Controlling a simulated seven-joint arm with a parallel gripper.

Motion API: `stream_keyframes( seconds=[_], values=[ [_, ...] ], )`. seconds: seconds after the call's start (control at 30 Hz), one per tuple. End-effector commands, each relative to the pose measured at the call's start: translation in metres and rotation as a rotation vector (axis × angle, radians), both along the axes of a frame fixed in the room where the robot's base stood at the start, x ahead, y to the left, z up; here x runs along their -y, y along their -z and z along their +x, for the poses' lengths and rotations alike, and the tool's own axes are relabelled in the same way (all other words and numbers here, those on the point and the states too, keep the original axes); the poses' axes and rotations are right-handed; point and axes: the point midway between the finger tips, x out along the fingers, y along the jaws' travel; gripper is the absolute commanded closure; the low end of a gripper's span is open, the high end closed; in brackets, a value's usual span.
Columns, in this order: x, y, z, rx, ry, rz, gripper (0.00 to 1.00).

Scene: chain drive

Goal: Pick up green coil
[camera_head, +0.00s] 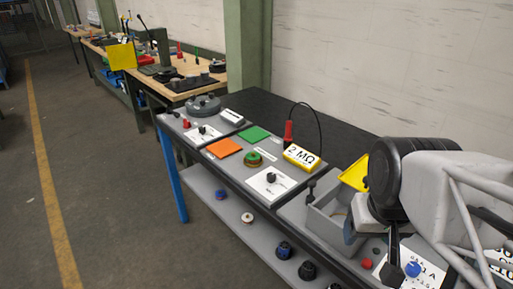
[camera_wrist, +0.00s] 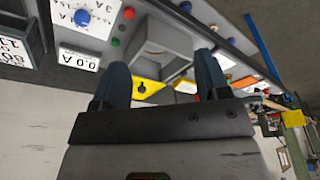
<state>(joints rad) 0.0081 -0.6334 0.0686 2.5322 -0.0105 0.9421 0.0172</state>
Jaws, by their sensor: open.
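The green coil (camera_head: 253,158), a small round spool with a brown lower part, stands on the grey bench panel in the head view. It sits between an orange square and a white dial plate. My gripper (camera_wrist: 162,66) is open in the wrist view, with two dark fingers apart and nothing between them. In the head view my arm is at the right, over the near end of the bench, well to the right of the coil. I cannot make out the coil surely in the wrist view.
A yellow "2 MΩ" block (camera_head: 302,157) and a red post (camera_head: 288,134) with a black cable are right of the coil. Several coils lie on the lower shelf (camera_head: 232,208).

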Motion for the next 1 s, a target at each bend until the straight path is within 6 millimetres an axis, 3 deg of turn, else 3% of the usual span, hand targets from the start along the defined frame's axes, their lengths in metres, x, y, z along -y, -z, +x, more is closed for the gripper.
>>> stream_keyframes(
  seconds=[0.37, 0.57, 1.0],
  values=[
    [-0.001, -0.003, 0.016, -0.030, -0.059, -0.040, 0.31],
    [-0.002, -0.008, 0.047, -0.081, -0.163, -0.114, 0.31],
    [-0.016, -0.010, 0.135, -0.222, -0.452, -0.318, 0.31]
  ],
)
